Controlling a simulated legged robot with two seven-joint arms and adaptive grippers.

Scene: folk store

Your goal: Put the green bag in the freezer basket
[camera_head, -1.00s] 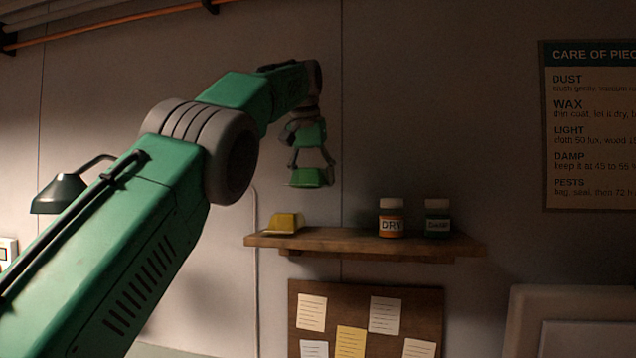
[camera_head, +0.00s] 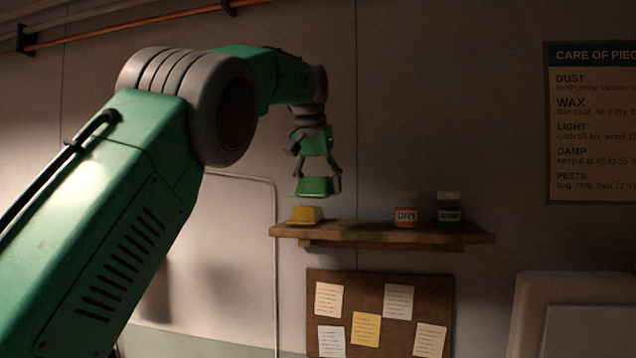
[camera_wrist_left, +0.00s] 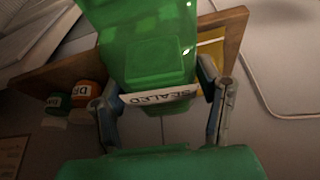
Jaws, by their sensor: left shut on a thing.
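The green bag (camera_head: 314,187) hangs in my left gripper (camera_head: 318,180), above the left part of the wall shelf and just over a yellow bag-like item. In the left wrist view the green bag (camera_wrist_left: 150,50) sits between the two fingers of my left gripper (camera_wrist_left: 165,105), and a white label reading "SEALED" faces the camera. My left gripper is shut on the bag. My right gripper is not in view. No freezer basket shows in these views.
The wooden shelf (camera_head: 390,233) holds the yellow item (camera_head: 305,215), an orange "DRY" jar (camera_head: 406,212) and a dark green jar (camera_head: 449,212). A cork board with notes (camera_head: 380,281) hangs below. A care sign (camera_head: 590,120) is at right. Pipes run along the upper wall.

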